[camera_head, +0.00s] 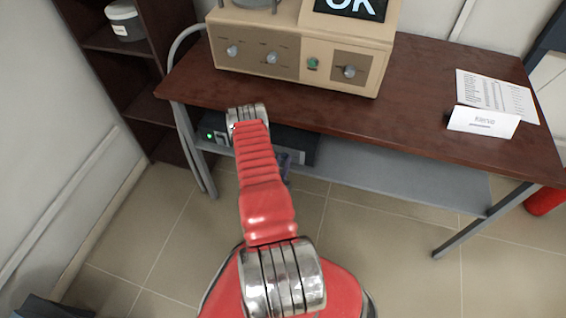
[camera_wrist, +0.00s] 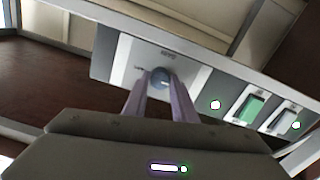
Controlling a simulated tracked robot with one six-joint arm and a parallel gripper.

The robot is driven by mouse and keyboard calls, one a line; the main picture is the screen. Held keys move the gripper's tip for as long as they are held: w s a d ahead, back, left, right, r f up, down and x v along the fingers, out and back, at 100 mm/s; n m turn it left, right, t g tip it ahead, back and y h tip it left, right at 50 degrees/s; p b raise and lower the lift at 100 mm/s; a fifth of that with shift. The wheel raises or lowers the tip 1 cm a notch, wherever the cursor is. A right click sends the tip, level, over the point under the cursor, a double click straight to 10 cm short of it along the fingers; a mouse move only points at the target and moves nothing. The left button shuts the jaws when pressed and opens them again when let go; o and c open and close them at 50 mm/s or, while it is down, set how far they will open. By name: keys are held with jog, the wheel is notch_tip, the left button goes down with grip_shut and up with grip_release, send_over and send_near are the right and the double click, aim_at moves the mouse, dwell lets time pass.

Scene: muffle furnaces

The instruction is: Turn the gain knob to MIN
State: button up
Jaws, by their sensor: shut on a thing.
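A small round blue-grey knob (camera_wrist: 159,76) sits on a pale plate of a grey panel (camera_wrist: 115,58) in the wrist view. Short lettering and marks surround it, too blurred to read, so I cannot confirm the gain label or the setting. My gripper (camera_wrist: 160,88) has its two fingers on either side of the knob, shut on it. In the head view my gripper is mostly hidden behind my red arm, below the front edge of the table, by a dark unit (camera_head: 300,148) on the lower shelf. The knob cannot be made out there.
A green switch (camera_wrist: 246,108) and a white switch (camera_wrist: 283,118) sit right of the knob. The brown table (camera_head: 430,100) overhangs the unit. A beige instrument (camera_head: 300,50) with several knobs stands on top. A dark shelf rack (camera_head: 150,75) stands left.

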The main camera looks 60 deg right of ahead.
jog(key=shift+w, duration=0.1)
jog(key=o, duration=1)
jog(key=shift+o, duration=0.2)
jog(key=s+a, duration=0.2)
jog(key=a, duration=1.1)
jog(key=shift+a, duration=0.35)
jog(key=shift+s+f, duration=0.1)
jog(key=shift+s, duration=0.05)
